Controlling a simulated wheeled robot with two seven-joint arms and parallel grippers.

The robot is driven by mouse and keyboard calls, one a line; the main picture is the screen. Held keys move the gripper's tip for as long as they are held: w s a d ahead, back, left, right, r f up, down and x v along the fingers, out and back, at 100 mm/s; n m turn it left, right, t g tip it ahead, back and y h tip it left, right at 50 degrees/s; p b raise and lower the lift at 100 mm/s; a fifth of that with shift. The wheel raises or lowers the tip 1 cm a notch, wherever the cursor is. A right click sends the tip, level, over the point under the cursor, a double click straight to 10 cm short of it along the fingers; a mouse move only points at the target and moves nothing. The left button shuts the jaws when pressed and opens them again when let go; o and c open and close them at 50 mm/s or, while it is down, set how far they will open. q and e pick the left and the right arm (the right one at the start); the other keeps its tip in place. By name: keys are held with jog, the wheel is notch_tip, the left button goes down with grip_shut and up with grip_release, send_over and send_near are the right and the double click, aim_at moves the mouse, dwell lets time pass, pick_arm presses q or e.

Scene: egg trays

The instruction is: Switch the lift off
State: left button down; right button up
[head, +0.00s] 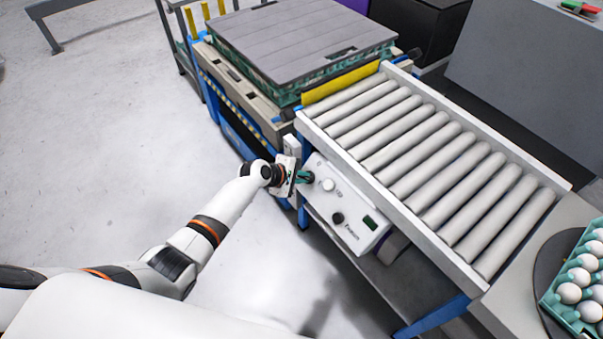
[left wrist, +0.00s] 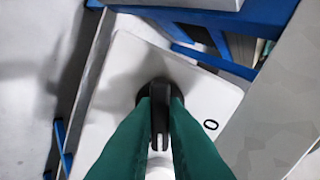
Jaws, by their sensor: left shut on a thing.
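The white control panel (head: 352,206) is fixed to the side of the roller conveyor. My left gripper (head: 304,177) is at the panel's upper left end. In the left wrist view its green fingers (left wrist: 158,125) are shut on a black knob (left wrist: 160,98) on the white panel face (left wrist: 120,75). The knob's raised bar lies between the fingertips, and a "0" mark (left wrist: 210,125) is printed to its right. In the head view the gripper hides this knob. My right gripper is not in view.
The panel also has a white button (head: 328,185), another black knob (head: 338,218) and a small dark display (head: 370,222). The roller conveyor (head: 430,160) runs above it. A grey-topped stack (head: 300,40) stands at the back. An egg tray (head: 548,300) is at the right.

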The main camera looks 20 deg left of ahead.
pick_arm(q)
jog(key=shift+r+n+p, duration=0.1)
jog(key=shift+n+p, duration=2.15)
jog(key=shift+n, duration=0.95)
jog(key=n+p, duration=0.3)
jog(key=n, duration=0.2)
jog(key=shift+n, duration=0.4)
jog(key=c, duration=1.9)
grip_release()
jog(key=shift+n, duration=0.4)
jog(key=shift+c, duration=0.2)
jog(key=o, duration=0.5)
jog(key=shift+o, duration=0.2)
jog(key=shift+a, duration=0.1)
jog(key=p+v, duration=0.8)
jog(key=p, duration=0.1)
jog(key=shift+s+r, duration=0.25)
jog(key=shift+s, duration=0.05)
